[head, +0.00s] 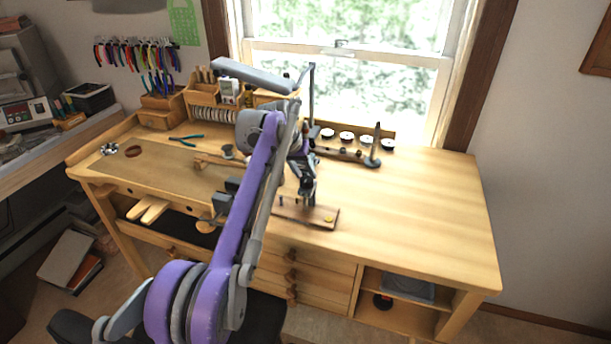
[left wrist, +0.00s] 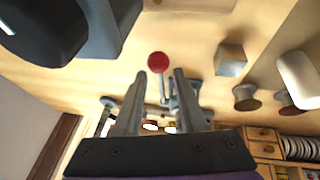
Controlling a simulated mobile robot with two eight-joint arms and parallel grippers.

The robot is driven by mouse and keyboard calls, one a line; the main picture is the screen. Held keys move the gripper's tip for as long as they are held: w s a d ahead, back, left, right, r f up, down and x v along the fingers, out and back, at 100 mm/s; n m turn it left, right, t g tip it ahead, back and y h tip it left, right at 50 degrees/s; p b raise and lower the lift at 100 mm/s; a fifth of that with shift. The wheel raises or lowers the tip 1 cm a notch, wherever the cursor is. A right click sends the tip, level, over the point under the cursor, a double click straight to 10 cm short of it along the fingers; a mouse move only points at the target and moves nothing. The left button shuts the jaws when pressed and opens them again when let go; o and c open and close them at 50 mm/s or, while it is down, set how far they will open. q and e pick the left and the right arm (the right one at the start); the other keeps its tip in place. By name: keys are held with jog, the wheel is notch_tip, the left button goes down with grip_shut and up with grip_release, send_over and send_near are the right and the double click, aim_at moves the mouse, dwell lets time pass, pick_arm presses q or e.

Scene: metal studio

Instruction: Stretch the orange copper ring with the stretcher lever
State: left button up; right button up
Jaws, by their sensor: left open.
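A red ball knob (left wrist: 158,62) tops a thin grey lever in the left wrist view; I take it for the stretcher lever. My left gripper (left wrist: 160,76) is open, with the knob just past its fingertips and in line with the gap between them. I cannot tell whether they touch. In the head view my purple left arm covers much of the bench middle and hides the knob. A small yellow-orange spot (head: 329,219), possibly the copper ring, is on a wooden board (head: 318,213) at the front of the bench. My right gripper is not in view.
A metal block (left wrist: 230,60) shows right of the knob in the left wrist view. A dark upright post (head: 375,148) and several small round dishes (head: 347,137) stand near the window. The right part of the bench (head: 430,200) is clear.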

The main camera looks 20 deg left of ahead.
pick_arm(q)
jog(key=shift+w+d+f, duration=0.15)
jog(key=shift+w+f, duration=0.05)
jog(key=shift+f, duration=0.35)
grip_shut()
dwell(1.1)
